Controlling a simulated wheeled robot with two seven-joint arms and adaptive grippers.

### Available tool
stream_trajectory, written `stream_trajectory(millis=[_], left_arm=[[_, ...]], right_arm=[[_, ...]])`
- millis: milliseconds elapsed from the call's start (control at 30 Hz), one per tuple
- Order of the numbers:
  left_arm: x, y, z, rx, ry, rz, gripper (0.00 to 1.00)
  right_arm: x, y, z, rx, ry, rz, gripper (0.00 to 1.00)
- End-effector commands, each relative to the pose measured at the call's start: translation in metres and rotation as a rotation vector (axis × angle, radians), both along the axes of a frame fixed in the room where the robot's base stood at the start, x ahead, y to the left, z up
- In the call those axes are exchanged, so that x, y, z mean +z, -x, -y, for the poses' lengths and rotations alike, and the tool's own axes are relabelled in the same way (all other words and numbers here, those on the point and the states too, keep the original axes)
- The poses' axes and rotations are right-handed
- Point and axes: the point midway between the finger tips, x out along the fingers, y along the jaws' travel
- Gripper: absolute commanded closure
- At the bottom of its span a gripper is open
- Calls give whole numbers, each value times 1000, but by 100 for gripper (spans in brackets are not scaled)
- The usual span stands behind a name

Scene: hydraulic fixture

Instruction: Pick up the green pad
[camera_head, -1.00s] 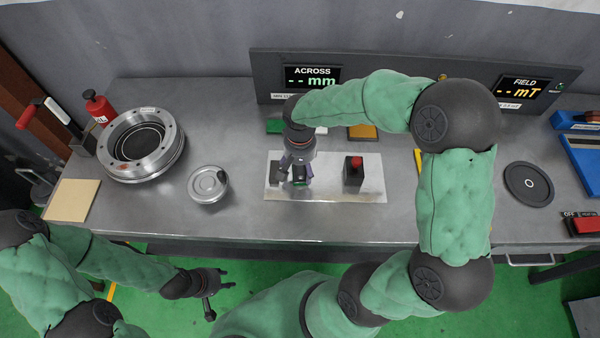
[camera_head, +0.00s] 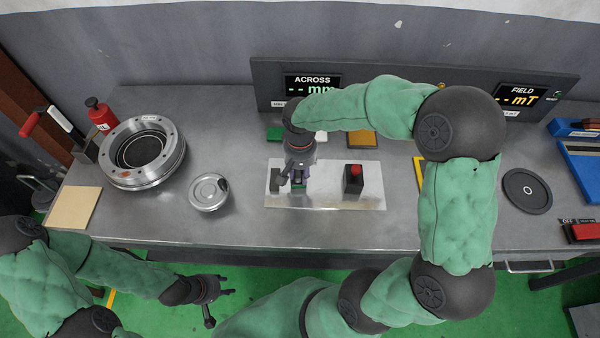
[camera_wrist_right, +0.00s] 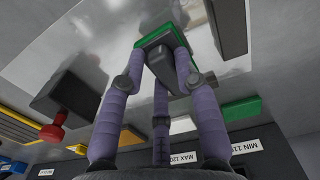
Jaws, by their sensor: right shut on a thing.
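The right gripper (camera_head: 296,180) points down over the bright metal plate on the bench. In the right wrist view its fingers (camera_wrist_right: 165,60) are shut on the green pad (camera_wrist_right: 153,34), which has a grey block part between the fingers. In the head view only a sliver of the green pad (camera_head: 299,185) shows beneath the fingers. I cannot tell whether it is clear of the plate. The left gripper (camera_head: 222,300) is open and empty in front of the bench, above the green floor.
The plate (camera_head: 330,200) also carries a red-button block (camera_head: 353,180) and a dark block (camera_head: 275,180) close beside the right gripper. Another green piece (camera_head: 274,133) and an orange one (camera_head: 361,138) lie behind. A metal ring (camera_head: 172,165) and round lid (camera_head: 208,192) stand left.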

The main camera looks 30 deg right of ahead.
Motion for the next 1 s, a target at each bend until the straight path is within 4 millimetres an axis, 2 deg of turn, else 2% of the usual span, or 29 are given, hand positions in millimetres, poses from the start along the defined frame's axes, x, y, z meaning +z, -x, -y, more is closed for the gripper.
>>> stream_trajectory(millis=[67,367,500,700,1000], left_arm=[[9,0,0,0,0,0,60],[30,0,0,0,0,0,60],[36,0,0,0,0,0,60],[42,0,0,0,0,0,60],[45,0,0,0,0,0,60]], right_arm=[[18,-1,-2,1,0,4,100],[81,11,-54,6,0,9,100],[91,19,-87,8,1,6,100],[105,27,-118,4,1,6,100],[112,31,-136,-1,0,5,100]])
